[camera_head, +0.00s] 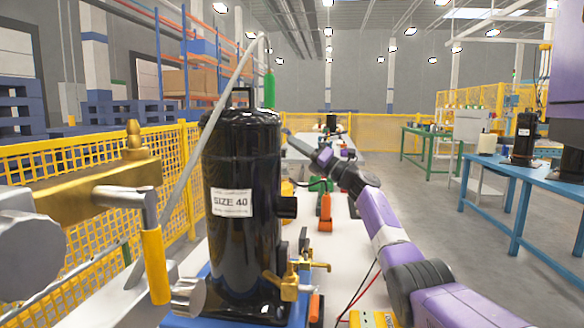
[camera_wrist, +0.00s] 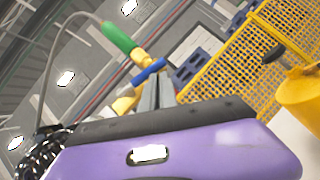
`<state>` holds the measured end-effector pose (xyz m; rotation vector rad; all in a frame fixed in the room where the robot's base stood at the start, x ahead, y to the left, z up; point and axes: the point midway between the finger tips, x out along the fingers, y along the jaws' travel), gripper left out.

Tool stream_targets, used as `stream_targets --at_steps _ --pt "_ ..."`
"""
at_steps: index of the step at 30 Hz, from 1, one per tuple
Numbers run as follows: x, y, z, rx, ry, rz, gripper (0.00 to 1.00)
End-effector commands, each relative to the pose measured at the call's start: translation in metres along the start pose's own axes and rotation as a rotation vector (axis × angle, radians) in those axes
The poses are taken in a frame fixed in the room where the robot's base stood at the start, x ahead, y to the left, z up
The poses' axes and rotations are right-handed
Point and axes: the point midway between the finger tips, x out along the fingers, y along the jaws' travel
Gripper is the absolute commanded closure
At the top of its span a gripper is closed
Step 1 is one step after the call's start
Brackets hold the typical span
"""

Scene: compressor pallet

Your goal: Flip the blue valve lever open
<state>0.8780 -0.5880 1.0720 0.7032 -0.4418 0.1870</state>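The blue valve lever (camera_wrist: 148,71) shows in the wrist view, lying across a brass-yellow valve body (camera_wrist: 125,104) with a green sleeve (camera_wrist: 118,38) and a grey hose above it. My gripper (camera_wrist: 157,80) has its two grey fingers side by side with no clear gap. Their tips are just below the blue lever in the picture; I cannot tell if they touch it. In the head view my gripper (camera_head: 290,136) is small and far off, at the end of my purple arm, right of the black compressor. I cannot make out the blue lever there.
The black compressor (camera_head: 232,255) labelled SIZE 40 stands in front, with brass fittings (camera_head: 290,286) at its base. A large brass valve with a yellow handle (camera_head: 156,265) fills the left foreground. Yellow mesh fencing (camera_head: 95,160) runs behind. A blue table (camera_head: 510,172) stands right; floor between is clear.

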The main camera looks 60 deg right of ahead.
Motion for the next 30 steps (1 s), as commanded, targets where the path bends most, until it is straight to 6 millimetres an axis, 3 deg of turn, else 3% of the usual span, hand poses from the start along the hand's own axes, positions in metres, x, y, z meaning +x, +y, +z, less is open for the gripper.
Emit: stream_targets --at_steps 30 --pt "0.008 0.006 0.013 0.001 -0.004 -0.001 1.0"
